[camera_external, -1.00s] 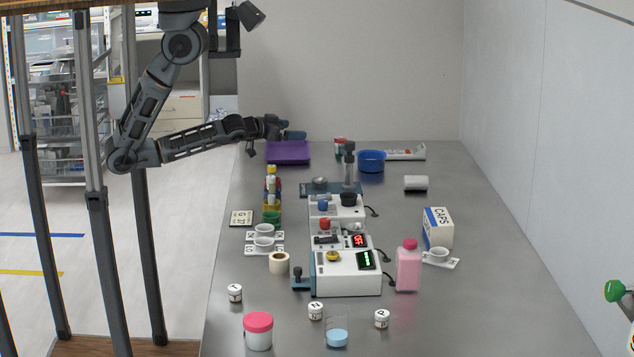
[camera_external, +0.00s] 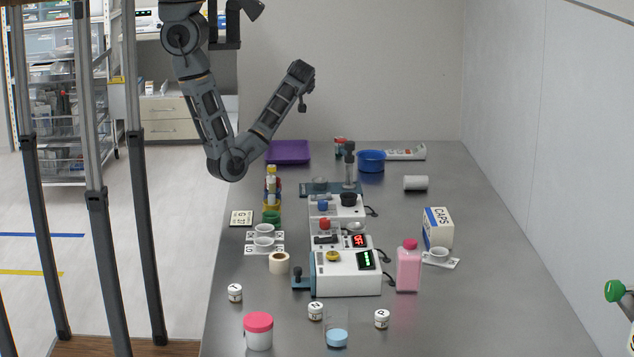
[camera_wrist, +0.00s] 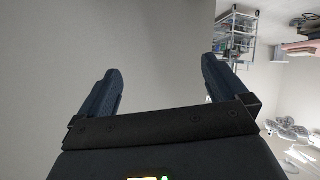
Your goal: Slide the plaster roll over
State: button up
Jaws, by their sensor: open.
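A short white roll with a tan core (camera_external: 279,264), which looks like the plaster roll, stands on the metal table at the left of the white devices. A white cylinder (camera_external: 415,183) lies on its side farther back on the right. My gripper (camera_wrist: 160,82) is open and empty in the wrist view, its two dark fingers wide apart against a plain wall. In the external view my gripper (camera_external: 303,73) is raised high above the back of the table, well away from both rolls. Its fingers are hard to make out there.
White devices (camera_external: 347,285) line the middle of the table. Cups (camera_external: 263,245) stand just behind the tan-cored roll. A pink-lidded jar (camera_external: 258,335), small labelled jars (camera_external: 235,293) and a pink bottle (camera_external: 408,268) stand nearby. The table's right side (camera_external: 480,310) is clear.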

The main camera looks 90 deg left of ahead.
jog(key=d+r+n+g+h, duration=0.2)
jog(key=d+n+h, duration=0.2)
jog(key=m+t+h+b, duration=0.3)
jog(key=m+b, duration=0.6)
jog(key=b, duration=0.8)
send_over(416, 176)
jog(key=d, duration=0.2)
notch_tip(416, 176, down, 16)
jog(key=shift+s+a, duration=0.1)
jog(key=shift+a, duration=0.05)
jog(key=shift+d, duration=0.25)
jog(key=shift+x, duration=3.9)
jog(key=shift+w, duration=0.3)
jog(key=shift+c, duration=0.3)
